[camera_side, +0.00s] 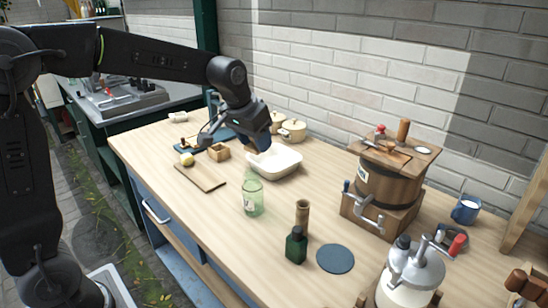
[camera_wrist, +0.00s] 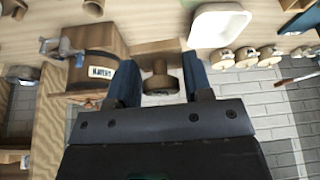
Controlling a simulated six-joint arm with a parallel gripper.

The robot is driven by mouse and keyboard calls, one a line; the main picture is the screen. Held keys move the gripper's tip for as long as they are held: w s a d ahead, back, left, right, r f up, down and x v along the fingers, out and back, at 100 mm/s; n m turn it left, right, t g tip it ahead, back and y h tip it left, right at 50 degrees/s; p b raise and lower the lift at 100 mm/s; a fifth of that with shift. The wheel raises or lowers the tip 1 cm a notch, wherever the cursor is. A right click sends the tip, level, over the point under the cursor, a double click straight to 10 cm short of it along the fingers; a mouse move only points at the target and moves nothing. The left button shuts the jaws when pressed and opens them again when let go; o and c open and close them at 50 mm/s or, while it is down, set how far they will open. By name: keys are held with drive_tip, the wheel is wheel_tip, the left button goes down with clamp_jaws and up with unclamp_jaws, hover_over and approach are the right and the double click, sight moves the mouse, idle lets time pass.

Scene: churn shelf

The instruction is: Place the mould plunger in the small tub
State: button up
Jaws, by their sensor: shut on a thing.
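The mould plunger (camera_wrist: 160,84), a brown wooden piece with a round end, sits between the two fingers of my gripper (camera_wrist: 158,88) in the wrist view. My gripper is shut on it. The small tub (camera_wrist: 218,27) is white and lies beyond the right finger in that view. In the side view the white tub (camera_side: 287,164) stands on the table towards the back wall. My gripper (camera_side: 258,150) is above the tub's left part there. The plunger is hidden in the side view, and I cannot tell its height over the tub.
A green glass bottle (camera_side: 253,194) stands in front of the tub. Lidded pots (camera_side: 293,130) stand behind it. A wooden box (camera_side: 219,152) and a board (camera_side: 200,177) lie left. A wooden churn (camera_side: 388,185), dark bottle (camera_side: 296,246) and blue disc (camera_side: 335,258) are right.

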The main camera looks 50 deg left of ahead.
drive_tip(key=w+a+f+n+y, duration=0.15)
drive_tip(key=w+a, duration=0.25)
drive_tip(key=a, duration=0.9)
drive_tip(key=w+a+n, duration=0.2)
drive_tip(key=w+a, duration=0.2)
drive_tip(key=a, duration=0.9)
drive_tip(key=shift+w+d+f, duration=1.45)
drive_tip(key=shift+d+f, duration=0.05)
drive_tip(key=shift+f, duration=1.1)
drive_tip(key=shift+w+d+f, duration=1.4)
drive_tip(key=shift+d+f, duration=0.05)
drive_tip(key=shift+f, duration=1.15)
drive_tip(key=shift+w+d+f, duration=1.45)
drive_tip(key=shift+d+f, duration=0.05)
drive_tip(key=shift+f, duration=1.1)
drive_tip(key=shift+f, duration=0.1)
drive_tip(key=shift+f, duration=0.55)
drive_tip(key=o, duration=1)
